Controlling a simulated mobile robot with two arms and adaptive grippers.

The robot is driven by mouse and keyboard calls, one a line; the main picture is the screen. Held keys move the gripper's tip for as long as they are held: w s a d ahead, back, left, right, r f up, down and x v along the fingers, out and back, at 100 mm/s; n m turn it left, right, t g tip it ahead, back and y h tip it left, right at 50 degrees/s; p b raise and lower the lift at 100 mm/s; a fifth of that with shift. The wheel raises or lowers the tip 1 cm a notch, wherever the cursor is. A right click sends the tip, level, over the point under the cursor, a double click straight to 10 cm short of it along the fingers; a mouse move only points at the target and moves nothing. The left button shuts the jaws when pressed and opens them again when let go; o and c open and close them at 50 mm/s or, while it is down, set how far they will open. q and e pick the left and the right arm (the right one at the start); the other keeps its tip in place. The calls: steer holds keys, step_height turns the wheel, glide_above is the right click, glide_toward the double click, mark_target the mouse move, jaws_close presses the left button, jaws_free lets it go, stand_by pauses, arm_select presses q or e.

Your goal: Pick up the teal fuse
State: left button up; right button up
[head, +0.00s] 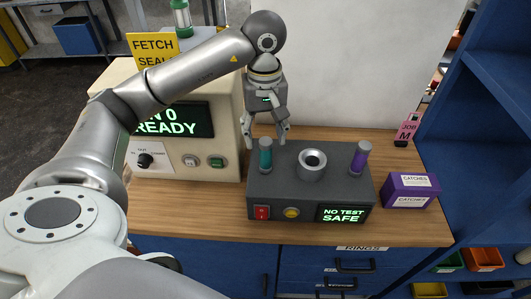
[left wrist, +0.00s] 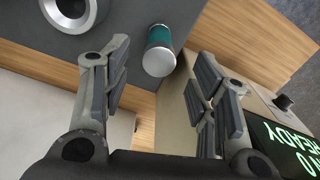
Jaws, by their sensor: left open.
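The teal fuse (head: 265,154) stands upright at the left back of a dark grey test box (head: 310,190) in the head view. It has a teal body and a silver cap. My left gripper (head: 267,140) is open, pointing down just above and behind the fuse in the head view. In the left wrist view the teal fuse (left wrist: 159,48) shows beyond and between the two spread fingers of my left gripper (left wrist: 163,75), and no finger is seen touching it. My right gripper is not in view.
A purple fuse (head: 359,158) and a silver ring socket (head: 312,164) stand on the same box. A purple carton (head: 410,191) lies to its right on the wooden counter (head: 200,213). A beige machine (head: 205,155) stands close on the left. A blue shelf (head: 490,120) bounds the right.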

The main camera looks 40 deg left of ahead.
mark_target(266, 140)
arm_select(q)
steer(key=shift+s+d+f+p, duration=0.15)
steer(key=shift+f+p, duration=0.45)
steer(key=shift+f, duration=1.1)
steer(key=c, duration=0.5)
jaws_close()
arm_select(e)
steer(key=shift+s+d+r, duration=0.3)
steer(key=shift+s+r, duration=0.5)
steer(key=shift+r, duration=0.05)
